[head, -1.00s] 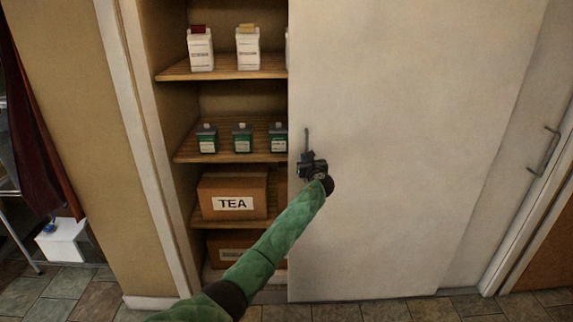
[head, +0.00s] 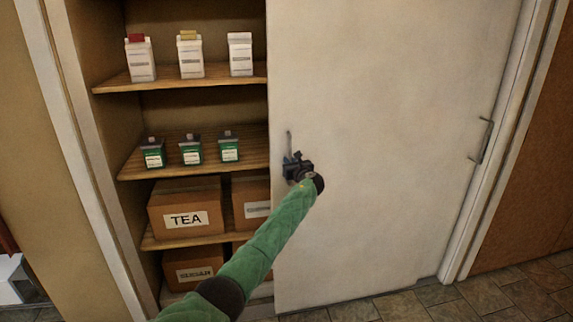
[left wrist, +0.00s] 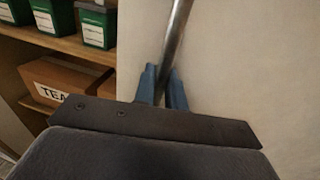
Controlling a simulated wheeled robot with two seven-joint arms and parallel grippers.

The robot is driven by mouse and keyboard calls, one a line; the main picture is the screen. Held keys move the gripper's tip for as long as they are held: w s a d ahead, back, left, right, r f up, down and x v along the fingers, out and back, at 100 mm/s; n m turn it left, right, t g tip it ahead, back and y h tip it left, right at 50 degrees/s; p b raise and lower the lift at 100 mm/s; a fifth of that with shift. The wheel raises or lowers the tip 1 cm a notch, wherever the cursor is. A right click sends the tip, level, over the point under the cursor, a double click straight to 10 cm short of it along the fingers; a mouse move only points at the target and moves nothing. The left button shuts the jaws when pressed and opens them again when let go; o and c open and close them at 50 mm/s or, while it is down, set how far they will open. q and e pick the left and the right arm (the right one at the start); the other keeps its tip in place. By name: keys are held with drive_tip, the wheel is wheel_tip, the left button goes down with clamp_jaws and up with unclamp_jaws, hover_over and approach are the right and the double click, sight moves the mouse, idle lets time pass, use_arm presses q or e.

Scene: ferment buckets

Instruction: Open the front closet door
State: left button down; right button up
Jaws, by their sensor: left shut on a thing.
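The front closet door (head: 390,150) is a pale sliding panel. It stands partly open, with its left edge beside the open shelves and its right edge close to the right frame. My left gripper (head: 292,160) is at the door's left edge, shut on the upright metal door handle (head: 289,142). In the left wrist view, the blue fingertips (left wrist: 163,88) sit on both sides of the handle bar (left wrist: 177,40). My right gripper is not in view.
Wooden shelves (head: 135,165) hold white cartons (head: 190,57), green containers (head: 191,150) and cardboard boxes, one a TEA box (head: 185,208). Another handle (head: 486,142) is at the right. Tiled floor (head: 490,295) lies in front.

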use_arm(q)
drive_tip(key=shift+r, duration=0.15)
drive_tip(key=c, duration=1.5)
unclamp_jaws()
drive_tip(key=shift+c, duration=0.2)
